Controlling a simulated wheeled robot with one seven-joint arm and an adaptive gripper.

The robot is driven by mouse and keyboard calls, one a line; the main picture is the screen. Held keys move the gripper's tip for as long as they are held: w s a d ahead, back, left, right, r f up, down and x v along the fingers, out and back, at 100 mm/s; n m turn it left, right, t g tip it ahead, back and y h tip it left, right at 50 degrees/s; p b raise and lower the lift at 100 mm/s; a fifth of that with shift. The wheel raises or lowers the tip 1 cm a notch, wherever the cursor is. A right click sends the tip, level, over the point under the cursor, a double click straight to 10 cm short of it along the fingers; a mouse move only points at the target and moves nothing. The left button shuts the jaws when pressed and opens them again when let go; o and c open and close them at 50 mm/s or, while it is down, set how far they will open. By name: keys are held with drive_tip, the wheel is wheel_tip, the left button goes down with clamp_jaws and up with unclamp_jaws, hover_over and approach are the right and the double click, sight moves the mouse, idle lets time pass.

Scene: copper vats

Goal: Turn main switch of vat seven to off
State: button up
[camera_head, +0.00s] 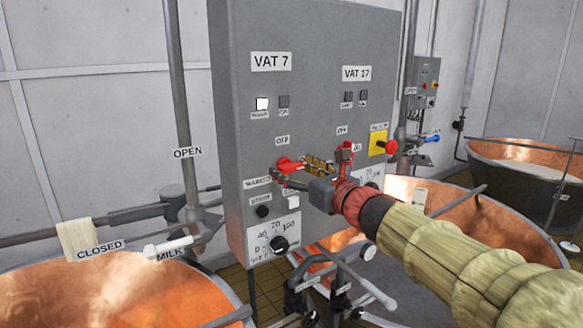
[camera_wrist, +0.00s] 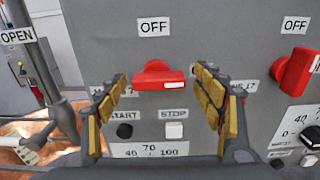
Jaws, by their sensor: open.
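The main switch of vat seven (camera_head: 288,164) is a red rotary handle on the grey panel, under the VAT 7 sign (camera_head: 271,62) and an OFF label. In the wrist view the switch (camera_wrist: 158,76) lies horizontal, its white mark at the right end, with the OFF label (camera_wrist: 154,27) straight above it. My gripper (camera_head: 297,169) is open in front of the panel. In the wrist view its padded fingers stand left and right of the handle, with gaps on both sides. I cannot tell how far the tips are from the panel. The fingers partly hide the labels beside the switch.
The vat 17 switch (camera_head: 346,152), also red, sits to the right, near my gripper. A red knob on a yellow box (camera_head: 378,143) is farther right. Below are black and white buttons and a dial (camera_head: 278,243). Copper vats (camera_head: 90,285) and pipes surround the panel.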

drive_tip(key=shift+w+a, duration=0.45)
drive_tip(key=shift+w, duration=0.1)
drive_tip(key=c, duration=0.3)
drive_tip(key=c, duration=0.8)
drive_tip(key=shift+c, duration=0.3)
